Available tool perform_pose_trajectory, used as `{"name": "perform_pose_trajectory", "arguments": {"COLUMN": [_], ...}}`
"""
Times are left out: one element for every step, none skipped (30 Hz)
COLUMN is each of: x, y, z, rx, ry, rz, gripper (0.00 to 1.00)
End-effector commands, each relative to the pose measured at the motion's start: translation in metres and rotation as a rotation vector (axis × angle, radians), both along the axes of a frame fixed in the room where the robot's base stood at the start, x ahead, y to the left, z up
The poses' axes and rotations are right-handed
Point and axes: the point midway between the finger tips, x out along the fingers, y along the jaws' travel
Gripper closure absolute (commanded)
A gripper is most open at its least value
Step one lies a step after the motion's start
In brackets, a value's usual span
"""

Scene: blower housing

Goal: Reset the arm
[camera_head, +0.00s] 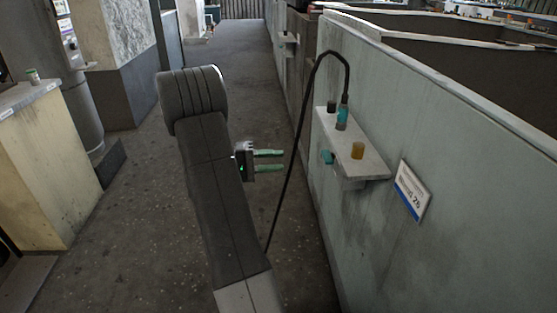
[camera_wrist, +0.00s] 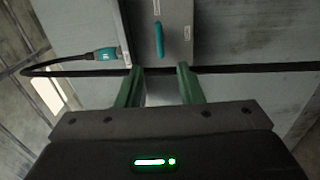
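My gripper (camera_head: 283,160) is to the left of the wall shelf, pointing toward the wall. Its two green fingers are apart with nothing between them. In the wrist view the open fingers (camera_wrist: 160,74) show below a teal handle-like part (camera_wrist: 159,42) on a grey surface. A black cable (camera_wrist: 240,68) runs across behind the fingertips, and its teal plug (camera_wrist: 103,54) is at the left. In the head view the teal plug (camera_head: 343,114) stands upright at the shelf, with the black cable (camera_head: 294,150) arching down to the floor.
The grey shelf (camera_head: 362,165) juts from the pale wall (camera_head: 450,155) on the right. A black cap (camera_head: 331,107), an amber cylinder (camera_head: 357,151) and a teal knob (camera_head: 327,157) are at it. A sign (camera_head: 412,190) hangs nearby. A cream cabinet (camera_head: 45,170) stands left. The aisle (camera_head: 240,60) ahead is clear.

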Motion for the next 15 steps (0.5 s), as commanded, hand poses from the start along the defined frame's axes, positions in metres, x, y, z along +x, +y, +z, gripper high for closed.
{"name": "perform_pose_trajectory", "arguments": {"x": [0.0, 0.0, 0.0, 0.0, 0.0, 0.0, 0.0, 0.0, 0.0, 0.0, 0.0, 0.0, 0.001, 0.001, 0.001], "y": [0.0, 0.0, 0.0, 0.0, -0.001, -0.002, -0.003, -0.005, -0.009, -0.012, -0.016, -0.022, -0.027, -0.033, -0.04], "z": [0.0, 0.0, 0.0, 0.0, 0.0, 0.0, 0.0, -0.001, -0.001, -0.001, -0.001, -0.002, -0.002, -0.002, -0.002], "rx": [0.0, 0.0, 0.0, 0.0, 0.0, 0.0, 0.0, 0.0, 0.0, 0.0, 0.0, 0.0, 0.0, 0.0, 0.0], "ry": [0.0, 0.0, 0.0, 0.0, 0.0, 0.0, 0.0, -0.001, -0.001, -0.001, -0.001, -0.001, -0.001, -0.002, -0.002], "rz": [0.0, 0.0, 0.0, 0.0, 0.0, 0.0, -0.001, -0.001, -0.002, -0.003, -0.004, -0.004, -0.004, -0.005, -0.005], "gripper": [0.66, 0.66, 0.66, 0.66, 0.66, 0.66, 0.66, 0.66, 0.66, 0.66, 0.66, 0.66, 0.66, 0.66, 0.66]}}
